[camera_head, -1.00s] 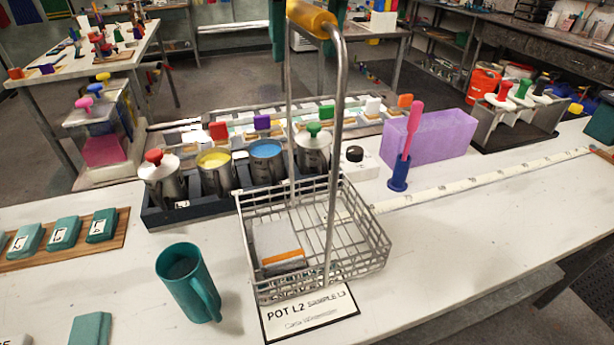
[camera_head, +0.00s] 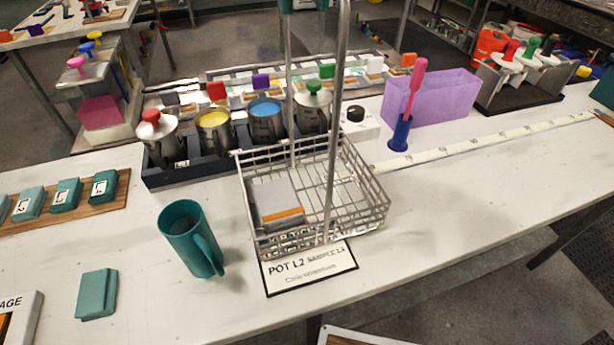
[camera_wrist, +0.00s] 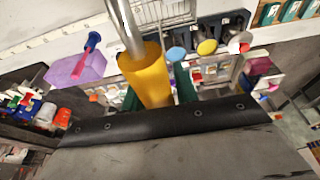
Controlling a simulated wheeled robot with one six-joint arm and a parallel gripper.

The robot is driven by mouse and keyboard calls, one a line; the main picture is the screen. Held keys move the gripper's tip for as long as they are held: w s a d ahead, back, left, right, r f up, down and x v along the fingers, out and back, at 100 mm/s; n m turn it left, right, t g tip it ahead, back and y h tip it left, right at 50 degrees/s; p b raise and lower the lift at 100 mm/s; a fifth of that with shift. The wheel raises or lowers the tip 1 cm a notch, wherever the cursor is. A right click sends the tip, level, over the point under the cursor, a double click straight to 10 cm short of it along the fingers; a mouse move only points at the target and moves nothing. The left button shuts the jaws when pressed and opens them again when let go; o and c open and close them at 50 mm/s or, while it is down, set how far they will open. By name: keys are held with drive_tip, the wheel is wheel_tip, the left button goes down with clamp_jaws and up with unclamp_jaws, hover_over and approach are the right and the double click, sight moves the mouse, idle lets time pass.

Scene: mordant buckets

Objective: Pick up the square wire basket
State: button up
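The square wire basket (camera_head: 375,215) is a silver wire tray with a tall metal bail, on the bench in the middle of the head view. A grey block with an orange stripe (camera_head: 277,203) lies inside it. Its yellow handle grip (camera_wrist: 146,75) fills the middle of the wrist view. My gripper (camera_wrist: 158,92) has its green fingers on both sides of this grip and appears shut on it. In the head view only the lower finger ends show at the top edge. I cannot tell whether the basket's base touches the bench.
A teal mug (camera_head: 190,238) stands left of the basket. A label card (camera_head: 312,270) lies at its front edge. A dark rack of metal pots (camera_head: 190,172) is close behind. A blue holder with a pink-handled tool (camera_head: 400,132) stands behind right.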

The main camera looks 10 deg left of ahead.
clamp_jaws()
drive_tip(key=shift+r, duration=0.1)
